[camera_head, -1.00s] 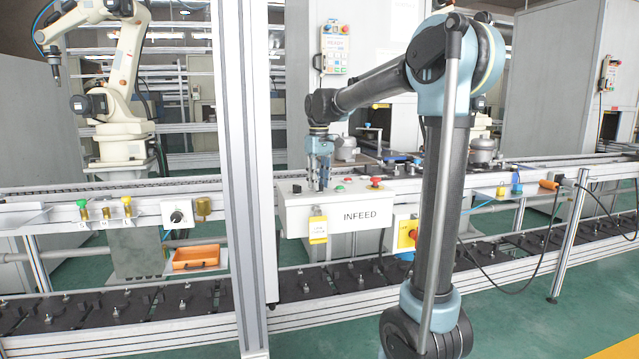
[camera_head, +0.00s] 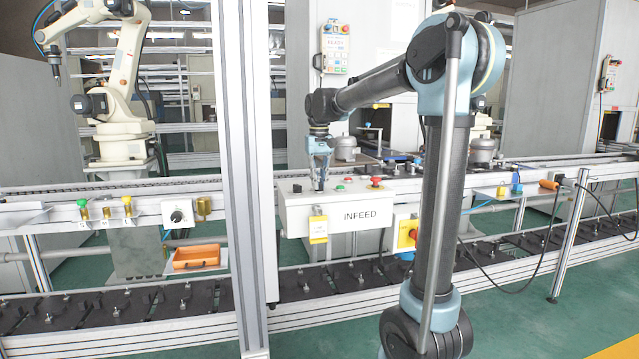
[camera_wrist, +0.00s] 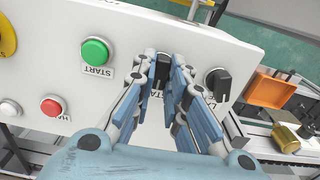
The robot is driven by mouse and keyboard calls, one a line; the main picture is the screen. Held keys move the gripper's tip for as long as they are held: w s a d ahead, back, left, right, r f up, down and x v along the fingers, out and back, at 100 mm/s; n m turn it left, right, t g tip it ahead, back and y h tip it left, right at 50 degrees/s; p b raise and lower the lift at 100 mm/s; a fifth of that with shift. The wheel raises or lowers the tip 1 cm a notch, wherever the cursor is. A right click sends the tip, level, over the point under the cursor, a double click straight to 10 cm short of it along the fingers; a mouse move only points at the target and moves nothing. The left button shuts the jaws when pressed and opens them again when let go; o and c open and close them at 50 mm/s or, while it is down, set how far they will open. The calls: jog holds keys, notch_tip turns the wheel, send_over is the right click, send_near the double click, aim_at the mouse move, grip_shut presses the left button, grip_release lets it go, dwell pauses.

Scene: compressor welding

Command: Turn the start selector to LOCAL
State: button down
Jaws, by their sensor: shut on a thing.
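The white INFEED control box (camera_head: 366,217) stands at the conveyor, with my gripper (camera_head: 321,188) pointing down at its sloped top. In the wrist view my gripper (camera_wrist: 166,72) is closed around a dark knob, the start selector (camera_wrist: 160,80), which is mostly hidden between the fingers. Part of a label beginning "STA" shows beside it; its position marks are covered, so I cannot tell its setting. A second black selector (camera_wrist: 217,84) sits just right of the fingers, apart from them, its label partly hidden.
A green START button (camera_wrist: 95,52) and a red button (camera_wrist: 53,107) lie left of my fingers. A yellow-based red emergency stop (camera_head: 375,183) is at the box's right. A yellow padlock-like tag (camera_head: 318,229) hangs in front. An orange tray (camera_head: 197,258) is at left.

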jog(key=shift+w+m, duration=0.1)
jog(key=shift+m, duration=2.1)
jog(key=c, duration=1.6)
grip_release()
jog(key=shift+r, duration=0.1)
notch_tip(320, 180, up, 12)
